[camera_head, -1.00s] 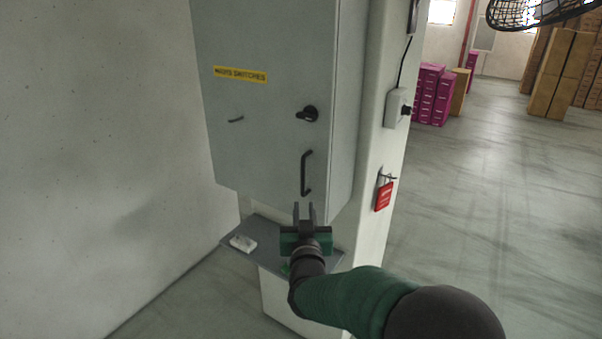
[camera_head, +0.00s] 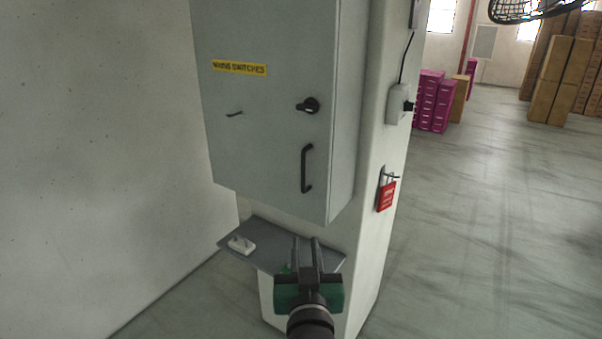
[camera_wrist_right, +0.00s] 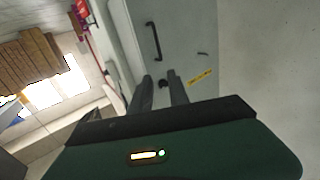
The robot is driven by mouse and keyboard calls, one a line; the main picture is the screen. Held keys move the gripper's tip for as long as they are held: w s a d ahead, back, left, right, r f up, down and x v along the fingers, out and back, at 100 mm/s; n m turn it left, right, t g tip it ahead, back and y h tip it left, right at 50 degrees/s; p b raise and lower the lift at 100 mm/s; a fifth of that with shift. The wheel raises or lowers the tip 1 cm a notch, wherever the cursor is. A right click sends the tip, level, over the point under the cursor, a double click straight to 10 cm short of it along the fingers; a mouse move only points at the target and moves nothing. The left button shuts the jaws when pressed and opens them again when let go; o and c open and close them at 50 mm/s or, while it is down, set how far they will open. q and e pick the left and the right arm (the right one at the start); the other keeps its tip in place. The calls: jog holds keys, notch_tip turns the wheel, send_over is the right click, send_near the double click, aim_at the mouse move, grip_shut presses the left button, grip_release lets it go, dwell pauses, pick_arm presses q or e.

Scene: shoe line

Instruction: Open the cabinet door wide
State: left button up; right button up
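The grey cabinet (camera_head: 262,128) is mounted on a white pillar, and its door is shut. The door has a yellow label (camera_head: 239,68), a black round latch knob (camera_head: 308,105) and a black vertical bar handle (camera_head: 307,168). My right gripper (camera_head: 306,243) is below the cabinet and the handle, apart from both, with its two fingers spread and nothing between them. In the right wrist view, the fingers (camera_wrist_right: 160,86) point toward the door, with the handle (camera_wrist_right: 153,41) and the knob (camera_wrist_right: 164,84) beyond them. My left gripper is not in view.
A grey shelf (camera_head: 268,258) with a small white object (camera_head: 241,244) is below the cabinet. A red padlock (camera_head: 386,194) hangs on the pillar's right side, under a white switch box (camera_head: 399,104). A bare wall (camera_head: 100,150) stands left. Open floor lies right.

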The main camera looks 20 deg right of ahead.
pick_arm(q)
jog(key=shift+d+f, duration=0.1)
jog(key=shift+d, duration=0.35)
pick_arm(e)
jog(key=shift+s+d, duration=0.25)
jog(key=shift+s, duration=0.55)
